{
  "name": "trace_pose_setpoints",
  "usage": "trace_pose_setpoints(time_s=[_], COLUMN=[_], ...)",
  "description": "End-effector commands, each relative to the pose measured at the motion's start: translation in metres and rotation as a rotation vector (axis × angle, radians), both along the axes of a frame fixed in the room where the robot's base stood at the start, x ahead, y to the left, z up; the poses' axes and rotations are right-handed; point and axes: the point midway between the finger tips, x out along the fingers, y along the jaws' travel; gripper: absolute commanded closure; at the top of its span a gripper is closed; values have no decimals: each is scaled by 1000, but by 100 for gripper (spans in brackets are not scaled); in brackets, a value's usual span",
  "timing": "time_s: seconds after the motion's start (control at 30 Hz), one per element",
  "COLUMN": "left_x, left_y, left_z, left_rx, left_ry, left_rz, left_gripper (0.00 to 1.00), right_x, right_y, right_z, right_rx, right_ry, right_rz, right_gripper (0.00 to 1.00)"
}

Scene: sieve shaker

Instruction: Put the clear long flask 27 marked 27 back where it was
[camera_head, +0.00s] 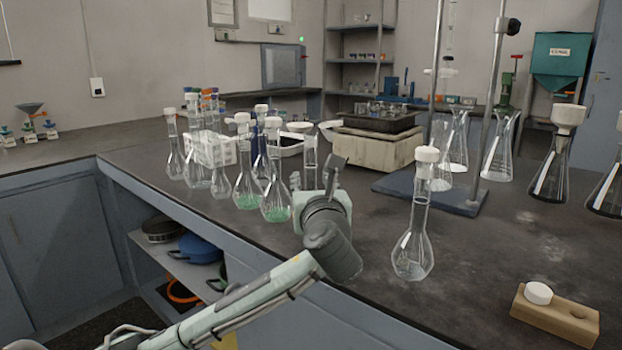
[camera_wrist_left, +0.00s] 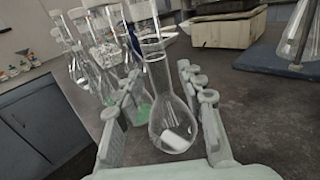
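A clear long-necked flask stands on the dark bench between the fingers of my left gripper in the left wrist view (camera_wrist_left: 174,128). It has a white patch low in its bulb; I cannot read a 27. In the head view its neck (camera_head: 310,158) shows behind my left gripper (camera_head: 322,185) and its bulb is mostly hidden. The left gripper also shows in the wrist view (camera_wrist_left: 165,100), its fingers apart on either side of the flask, with no clear grip on it. Another clear flask (camera_head: 412,250) with a white stopper stands alone to the right. My right gripper is not in view.
Two stoppered flasks with green contents (camera_head: 247,190) (camera_head: 277,203) stand close left of the gripper, with more flasks and a white rack (camera_head: 215,150) beyond. A balance (camera_head: 375,150) and a retort stand base (camera_head: 440,190) are behind. A wooden block (camera_head: 553,318) holds a white stopper (camera_head: 538,293).

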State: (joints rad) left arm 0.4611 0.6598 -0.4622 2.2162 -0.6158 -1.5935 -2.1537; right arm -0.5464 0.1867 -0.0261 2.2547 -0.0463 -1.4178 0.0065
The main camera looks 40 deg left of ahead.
Motion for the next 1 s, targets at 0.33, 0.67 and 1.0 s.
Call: trace_pose_setpoints(time_s=[0.33, 0.67, 1.0], left_x=[-56, -75, -75], left_y=[-49, -64, -64], left_z=[1, 1, 0], left_rx=[-2, -1, -1], left_ry=[-1, -1, -1], left_rz=[-3, 0, 0], left_gripper=[61, 61, 61], right_x=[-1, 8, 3], right_y=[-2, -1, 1], right_z=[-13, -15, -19], right_rx=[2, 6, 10], right_ry=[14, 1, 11], right_rz=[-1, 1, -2], right_gripper=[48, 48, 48])
